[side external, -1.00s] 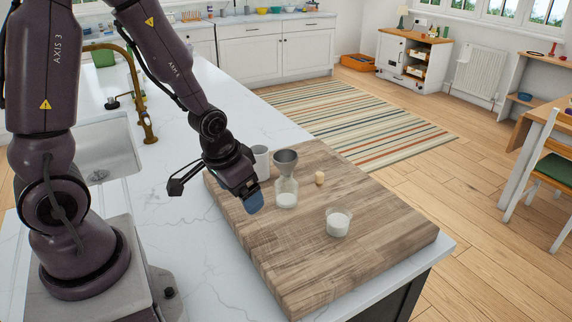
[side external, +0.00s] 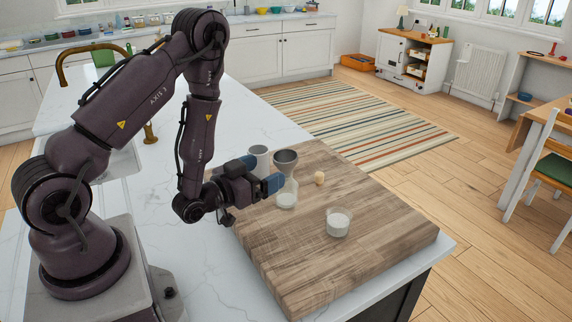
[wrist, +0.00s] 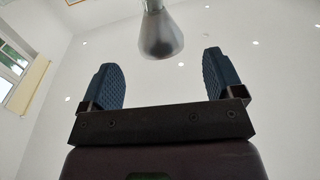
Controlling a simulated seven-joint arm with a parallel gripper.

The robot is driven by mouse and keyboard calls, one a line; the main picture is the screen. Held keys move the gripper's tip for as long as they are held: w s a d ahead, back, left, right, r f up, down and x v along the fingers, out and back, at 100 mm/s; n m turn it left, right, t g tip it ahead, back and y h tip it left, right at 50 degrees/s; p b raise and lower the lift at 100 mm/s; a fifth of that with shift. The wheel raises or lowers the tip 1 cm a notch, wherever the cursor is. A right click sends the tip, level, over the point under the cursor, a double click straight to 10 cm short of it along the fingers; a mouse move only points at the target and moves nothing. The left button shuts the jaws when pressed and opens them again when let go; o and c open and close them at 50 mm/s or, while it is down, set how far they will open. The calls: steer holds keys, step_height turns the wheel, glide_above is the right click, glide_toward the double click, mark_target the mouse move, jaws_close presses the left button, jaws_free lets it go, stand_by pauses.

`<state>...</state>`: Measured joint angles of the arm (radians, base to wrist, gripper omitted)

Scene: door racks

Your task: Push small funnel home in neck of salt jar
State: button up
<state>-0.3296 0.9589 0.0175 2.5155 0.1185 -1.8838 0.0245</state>
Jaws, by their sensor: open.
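The grey metal funnel (side external: 286,158) sits upright, mouth up, at the top of the clear glass salt jar (side external: 287,192). The jar stands on the wooden board with white salt at its bottom. I cannot tell how deep the funnel's spout sits in the neck. My gripper (side external: 262,173) is open and empty, level, just left of the jar and funnel. One blue finger appears close to the jar's left side; contact is unclear. In the wrist view the funnel (wrist: 161,38) shows beyond my two open blue fingers (wrist: 163,78), roughly between them. The jar is not clearly visible there.
A pale mug (side external: 258,151) stands behind my gripper, left of the funnel. A small cork-like stopper (side external: 319,178) and a glass of white salt (side external: 338,224) stand on the board (side external: 300,266). The board's front part is clear.

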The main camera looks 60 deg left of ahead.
mark_target(277, 163)
steer(key=shift+w+a+r, duration=0.1)
steer(key=shift+w+r, duration=0.1)
steer(key=shift+w, duration=0.15)
steer(key=x, duration=0.7)
steer(key=shift+s, duration=0.1)
steer(key=shift+c, duration=0.5)
steer(key=c, duration=1)
step_height(277, 163, up, 10)
steer(key=shift+m+g+h, duration=0.3)
steer(key=shift+g+h, duration=0.1)
steer(key=shift+h, duration=0.1)
steer(key=shift+f, duration=3.75)
